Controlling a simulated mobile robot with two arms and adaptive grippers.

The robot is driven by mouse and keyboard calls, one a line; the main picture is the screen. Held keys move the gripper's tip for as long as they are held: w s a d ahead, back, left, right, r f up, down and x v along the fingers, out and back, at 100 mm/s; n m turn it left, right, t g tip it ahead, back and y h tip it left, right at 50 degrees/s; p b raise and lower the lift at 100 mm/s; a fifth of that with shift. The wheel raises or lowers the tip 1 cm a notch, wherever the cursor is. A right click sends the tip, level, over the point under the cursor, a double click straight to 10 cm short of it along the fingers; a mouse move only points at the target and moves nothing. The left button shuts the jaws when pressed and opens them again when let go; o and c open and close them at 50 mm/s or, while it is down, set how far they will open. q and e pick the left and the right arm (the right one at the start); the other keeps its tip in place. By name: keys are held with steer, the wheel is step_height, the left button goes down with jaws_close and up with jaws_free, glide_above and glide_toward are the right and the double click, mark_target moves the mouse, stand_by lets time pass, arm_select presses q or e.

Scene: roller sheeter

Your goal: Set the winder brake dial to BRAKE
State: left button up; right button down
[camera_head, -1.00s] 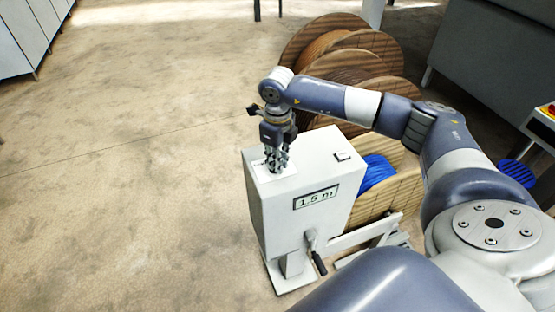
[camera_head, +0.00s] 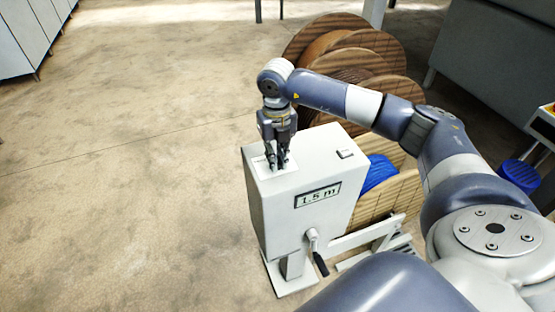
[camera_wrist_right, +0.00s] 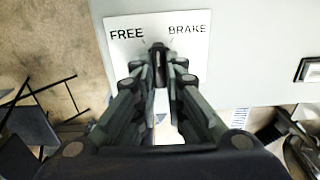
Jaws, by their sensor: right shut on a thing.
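The white winder housing (camera_head: 300,225) stands on the floor with a "1.5 m" display on its front. On its top is a white label plate (camera_wrist_right: 118,55) reading FREE at left and BRAKE at right in the right wrist view. My right gripper (camera_head: 276,166) points down onto this plate. In the right wrist view its fingers (camera_wrist_right: 159,82) are shut on the dark dial (camera_wrist_right: 158,52). The visible end of the dial lies between the two words; the fingers hide the rest, so its exact setting is unclear. My left gripper is not in view.
A small switch (camera_head: 346,154) sits on the housing's top right, and a crank handle (camera_head: 317,255) hangs at its front. Large wooden reels (camera_head: 335,45) and a blue cable coil (camera_head: 378,172) stand behind and to the right. The floor (camera_head: 120,190) at left is clear.

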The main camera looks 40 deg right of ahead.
steer(key=m+b, duration=0.1)
steer(key=m, duration=0.2)
steer(key=shift+w+a+m, duration=0.1)
steer(key=shift+a+m, duration=0.05)
steer(key=shift+m, duration=0.15)
steer(key=shift+w+m, duration=0.1)
steer(key=shift+m, duration=1.6)
steer(key=shift+r, duration=0.1)
steer(key=c, duration=1.7)
jaws_free()
steer(key=shift+a, duration=0.1)
steer(key=shift+o, duration=0.2)
step_height(320, 180, up, 12)
